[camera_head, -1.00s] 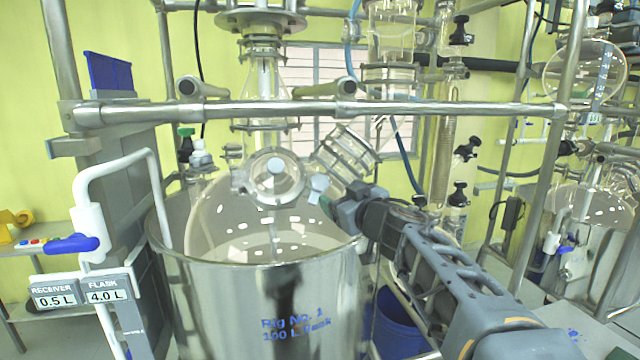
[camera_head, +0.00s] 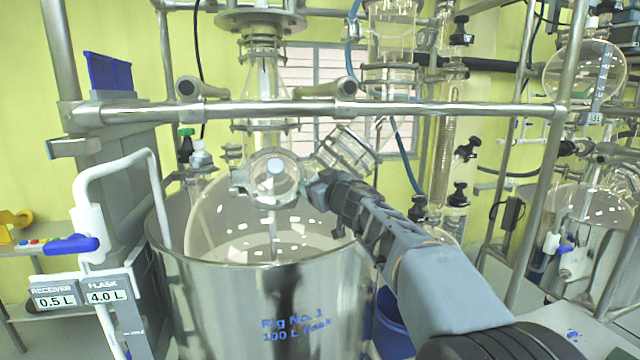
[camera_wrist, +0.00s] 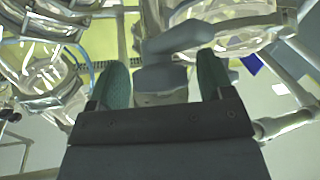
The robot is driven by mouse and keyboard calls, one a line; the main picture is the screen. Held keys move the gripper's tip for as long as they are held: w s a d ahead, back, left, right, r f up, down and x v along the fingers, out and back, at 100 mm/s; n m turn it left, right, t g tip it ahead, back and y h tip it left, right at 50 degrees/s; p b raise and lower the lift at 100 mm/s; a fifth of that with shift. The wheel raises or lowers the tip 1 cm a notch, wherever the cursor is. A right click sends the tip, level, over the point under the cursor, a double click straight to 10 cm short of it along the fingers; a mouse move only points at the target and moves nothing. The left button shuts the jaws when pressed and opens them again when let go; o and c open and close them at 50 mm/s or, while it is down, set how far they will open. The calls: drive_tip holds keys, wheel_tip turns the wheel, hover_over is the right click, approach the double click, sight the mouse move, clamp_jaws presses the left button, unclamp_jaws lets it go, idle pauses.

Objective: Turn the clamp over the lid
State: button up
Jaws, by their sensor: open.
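The round glass lid (camera_head: 284,188), with a pale knob at its centre, closes the port at the front of the large flask (camera_head: 215,215). My gripper (camera_head: 316,188) is at the lid's right edge and hides most of the pale grey clamp there in the head view. In the wrist view, the clamp (camera_wrist: 178,38) shows as a grey handle with a block below it. The block is between the green pads of my gripper (camera_wrist: 163,82), which is open. I cannot tell whether either pad touches it.
A horizontal steel bar (camera_head: 410,109) crosses above the lid and my arm. The steel vessel (camera_head: 290,300) stands below, its rim under my gripper. A tilted glass port (camera_head: 345,150) is just behind and above the gripper. A white tube handle (camera_head: 85,190) stands at left.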

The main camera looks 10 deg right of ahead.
drive_tip(key=shift+d, duration=0.1)
drive_tip(key=c, duration=0.9)
